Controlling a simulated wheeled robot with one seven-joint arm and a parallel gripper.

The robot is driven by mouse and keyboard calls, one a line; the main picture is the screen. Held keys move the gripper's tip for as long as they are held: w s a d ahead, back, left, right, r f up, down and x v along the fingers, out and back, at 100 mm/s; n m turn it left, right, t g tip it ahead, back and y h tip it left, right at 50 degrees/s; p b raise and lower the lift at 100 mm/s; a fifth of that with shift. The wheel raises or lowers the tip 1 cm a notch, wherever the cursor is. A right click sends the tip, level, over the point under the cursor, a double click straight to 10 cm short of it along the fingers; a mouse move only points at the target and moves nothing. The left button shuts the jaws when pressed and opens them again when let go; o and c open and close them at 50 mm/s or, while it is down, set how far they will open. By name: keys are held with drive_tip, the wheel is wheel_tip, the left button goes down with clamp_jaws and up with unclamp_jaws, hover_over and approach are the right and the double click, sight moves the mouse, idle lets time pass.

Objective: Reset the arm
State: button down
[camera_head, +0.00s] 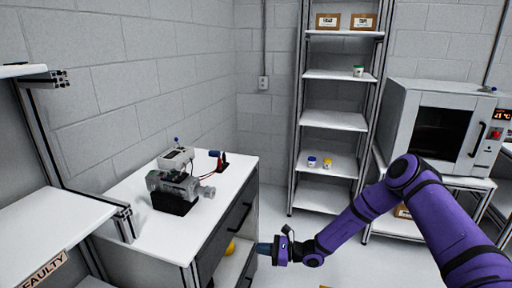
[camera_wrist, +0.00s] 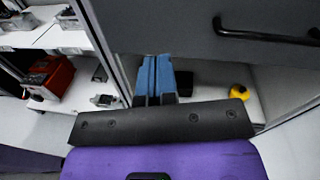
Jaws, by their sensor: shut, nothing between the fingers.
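My purple arm reaches from the lower right of the head view. My gripper (camera_head: 264,248) is at the front of the white-topped cabinet, low beside its drawers. In the wrist view my gripper (camera_wrist: 154,62) shows its blue fingers side by side and shut, with nothing between them. The fingers point towards the cabinet's open lower shelf, below the dark drawer front (camera_wrist: 240,35). I cannot tell whether they touch the cabinet.
A grey servo device (camera_head: 176,188) stands on the cabinet top (camera_head: 140,205). A yellow object (camera_wrist: 238,92) lies on the lower shelf. A shelving rack (camera_head: 335,120) and an oven (camera_head: 440,125) stand behind. The wrist view shows a red box (camera_wrist: 52,76) at left.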

drive_tip(key=s+d+r+n+g+h, duration=0.25)
drive_tip(key=s+d+r+n, duration=0.2)
drive_tip(key=r, duration=0.65)
drive_tip(key=s+d+r+n+g+h, duration=0.1)
drive_tip(key=s+d+r+n+h, duration=0.3)
drive_tip(key=r, duration=0.7)
drive_tip(key=s+d+r+n+g+h, duration=0.25)
drive_tip(key=r+n, duration=0.35)
drive_tip(key=r, duration=0.6)
drive_tip(key=s+d+r+n+t+h, duration=0.1)
drive_tip(key=s+d+r+t+h, duration=0.1)
drive_tip(key=s+d+r, duration=0.3)
drive_tip(key=s+d+r+n+t+h, duration=0.1)
drive_tip(key=s+d+r+t+h, duration=0.2)
drive_tip(key=s, duration=0.9)
drive_tip(key=s+d+r+n+t+h, duration=0.1)
drive_tip(key=s+d+r+t+h, duration=0.2)
drive_tip(key=s+d+r, duration=0.5)
drive_tip(key=shift+s+d+n, duration=0.35)
drive_tip(key=shift+s+d, duration=0.1)
drive_tip(key=shift+d, duration=0.1)
